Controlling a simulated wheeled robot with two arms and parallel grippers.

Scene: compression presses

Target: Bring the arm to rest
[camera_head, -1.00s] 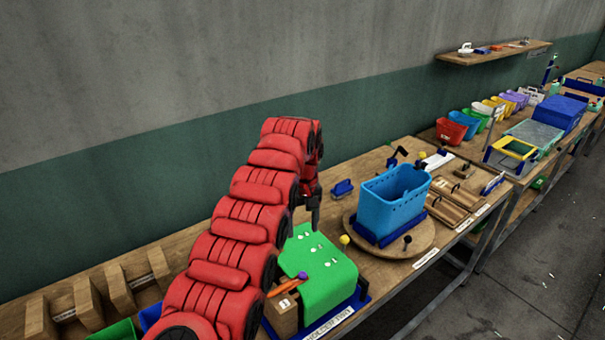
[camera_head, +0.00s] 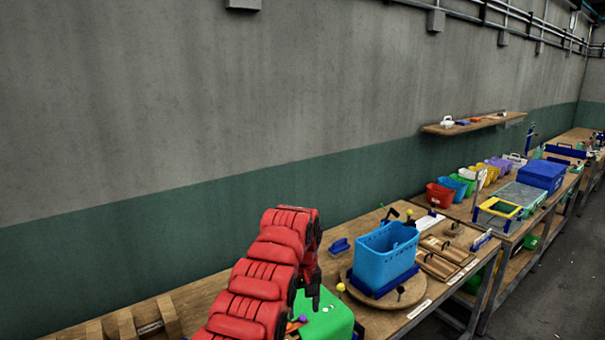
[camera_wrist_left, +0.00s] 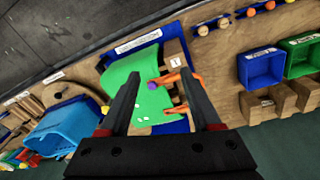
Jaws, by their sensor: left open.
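My left arm is red and comes in from the bottom of the head view. Its gripper (camera_head: 313,292) points down above the green sheet (camera_head: 328,322), which lies on the bench. In the left wrist view the two dark fingers of the left gripper (camera_wrist_left: 160,92) stand wide apart, with nothing between them. Beyond them the green sheet (camera_wrist_left: 150,103) shows with a purple ball (camera_wrist_left: 153,86) and orange-handled tools (camera_wrist_left: 182,77). I cannot tell the exact height of the fingers above the sheet. My right gripper is in neither view.
A blue basket (camera_head: 386,255) stands on a round wooden board (camera_head: 412,290) to the right of the arm. Wooden blocks (camera_head: 127,324) are at the lower left. Blue (camera_wrist_left: 262,67) and green bins (camera_wrist_left: 301,56) show in the wrist view.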

